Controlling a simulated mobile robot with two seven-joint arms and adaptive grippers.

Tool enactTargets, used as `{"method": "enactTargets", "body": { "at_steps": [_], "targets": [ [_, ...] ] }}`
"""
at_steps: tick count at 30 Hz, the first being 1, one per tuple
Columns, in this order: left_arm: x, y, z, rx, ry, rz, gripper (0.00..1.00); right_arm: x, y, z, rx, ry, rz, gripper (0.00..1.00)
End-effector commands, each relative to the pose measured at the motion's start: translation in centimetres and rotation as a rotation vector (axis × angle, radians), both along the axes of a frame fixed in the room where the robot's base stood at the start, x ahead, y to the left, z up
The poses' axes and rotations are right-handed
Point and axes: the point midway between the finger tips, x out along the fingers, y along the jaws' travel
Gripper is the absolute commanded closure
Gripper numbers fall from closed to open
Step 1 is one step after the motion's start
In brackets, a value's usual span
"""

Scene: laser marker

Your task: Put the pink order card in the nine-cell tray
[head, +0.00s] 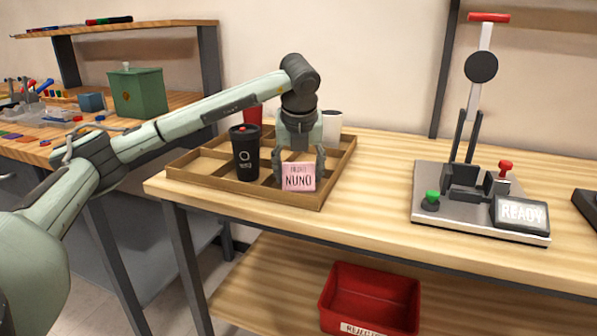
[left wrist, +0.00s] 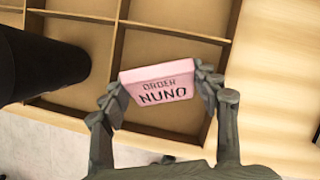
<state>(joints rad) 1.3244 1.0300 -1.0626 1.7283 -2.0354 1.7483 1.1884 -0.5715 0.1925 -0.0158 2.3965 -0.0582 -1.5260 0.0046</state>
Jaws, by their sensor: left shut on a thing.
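The pink order card (head: 298,177) reads "NUNO" and is upright between the fingers of my left gripper (head: 299,165). The gripper is shut on it, pointing down over the front right part of the nine-cell tray (head: 190,178). In the left wrist view the card (left wrist: 160,84) sits between both fingertips (left wrist: 160,95), above a front cell of the wooden tray (left wrist: 180,44). I cannot tell whether the card touches the cell floor. My right gripper is not in view.
A black tumbler (head: 246,154) stands in the tray left of the card. A red cup (head: 253,115) and a white cup (head: 332,127) stand in the back cells. The marking press (head: 480,195) is to the right; bare table lies between. A red bin (head: 370,300) is below.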

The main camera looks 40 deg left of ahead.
Motion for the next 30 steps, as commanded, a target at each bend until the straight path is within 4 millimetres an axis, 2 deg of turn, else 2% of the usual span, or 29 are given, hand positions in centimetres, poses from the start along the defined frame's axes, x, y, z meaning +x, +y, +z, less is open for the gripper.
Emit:
{"method": "enactTargets", "body": {
  "at_steps": [5,6,7,16,20,30],
  "targets": [
    [0.0,0.0,-0.3,-0.001,0.001,0.0,0.67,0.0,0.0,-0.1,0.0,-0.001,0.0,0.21],
    [0.0,0.0,-0.2,-0.001,0.001,0.0,0.34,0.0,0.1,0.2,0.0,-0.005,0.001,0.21],
    [0.0,0.0,-0.2,-0.001,0.001,0.0,0.3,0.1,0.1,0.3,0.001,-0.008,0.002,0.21],
    [0.0,0.0,-0.1,-0.001,0.001,0.0,0.3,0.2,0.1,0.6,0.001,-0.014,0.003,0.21],
    [-0.2,-0.2,0.8,-0.002,-0.002,-0.001,0.3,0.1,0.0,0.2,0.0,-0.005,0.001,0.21],
    [-2.3,-1.8,7.3,-0.001,-0.004,-0.002,0.3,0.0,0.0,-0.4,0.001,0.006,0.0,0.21]
  ]
}}
